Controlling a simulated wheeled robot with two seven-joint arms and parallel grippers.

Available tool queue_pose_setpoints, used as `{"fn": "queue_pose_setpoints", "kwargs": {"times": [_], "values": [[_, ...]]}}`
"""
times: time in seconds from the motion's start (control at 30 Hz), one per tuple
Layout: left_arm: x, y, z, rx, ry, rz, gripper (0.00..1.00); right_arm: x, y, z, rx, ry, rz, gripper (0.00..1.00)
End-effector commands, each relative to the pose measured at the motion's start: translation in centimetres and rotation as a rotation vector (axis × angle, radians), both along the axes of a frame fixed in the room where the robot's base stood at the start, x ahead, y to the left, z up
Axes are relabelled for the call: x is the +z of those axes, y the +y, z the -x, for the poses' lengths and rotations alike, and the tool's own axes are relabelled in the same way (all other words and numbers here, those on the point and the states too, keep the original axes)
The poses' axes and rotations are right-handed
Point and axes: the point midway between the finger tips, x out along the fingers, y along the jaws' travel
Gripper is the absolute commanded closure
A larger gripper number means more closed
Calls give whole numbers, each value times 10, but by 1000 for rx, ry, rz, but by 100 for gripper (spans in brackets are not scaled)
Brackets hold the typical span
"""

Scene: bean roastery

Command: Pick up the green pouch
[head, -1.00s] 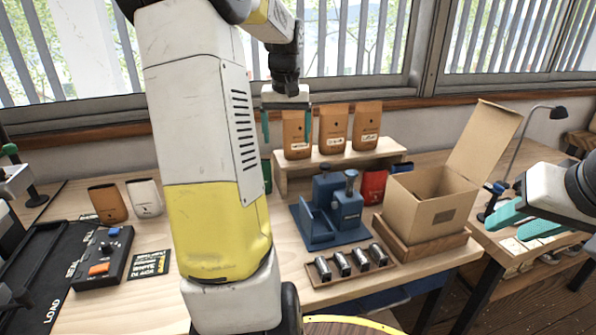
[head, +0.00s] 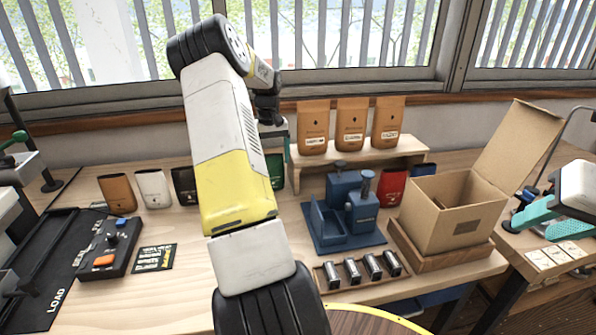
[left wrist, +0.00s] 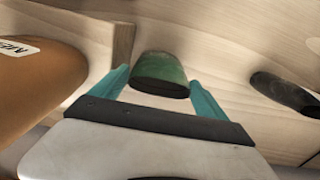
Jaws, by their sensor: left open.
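The green pouch (head: 277,170) stands on the table beside the left end of the wooden riser, partly hidden behind my left arm. In the left wrist view, its dark green top (left wrist: 160,72) shows between the two teal fingers. My left gripper (left wrist: 160,84) is open and empty, above the pouch with a finger to either side; I cannot tell whether either touches it. In the head view, most of this gripper is hidden behind my arm. My right gripper (head: 552,218) is open and empty at the right, beside the cardboard box.
The wooden riser (head: 350,157) carries orange pouches (head: 350,124). A black pouch (head: 184,185), a white pouch (head: 154,188) and a brown pouch (head: 117,192) stand to the left. A blue press (head: 345,215), red pouch (head: 391,187) and open cardboard box (head: 440,225) stand to the right.

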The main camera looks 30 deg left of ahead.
Motion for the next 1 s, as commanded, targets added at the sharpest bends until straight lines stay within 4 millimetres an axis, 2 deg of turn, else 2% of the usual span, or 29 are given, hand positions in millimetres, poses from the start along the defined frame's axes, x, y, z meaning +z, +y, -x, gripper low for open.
{"fn": "queue_pose_setpoints", "kwargs": {"times": [0.3,0.4,0.63,0.67,0.87,1.0], "values": [[-49,0,0,-1,2,2,15,0,0,0,0,0,0,64],[-56,-1,1,-1,1,1,15,0,0,0,0,0,0,64],[-57,0,0,-1,1,1,15,0,0,0,0,0,0,64],[-57,0,0,-1,1,1,18,0,0,0,0,0,0,64],[-57,0,0,-1,1,1,58,0,0,0,0,0,0,64],[-56,0,0,-1,1,1,58,0,0,0,0,0,0,64]]}}
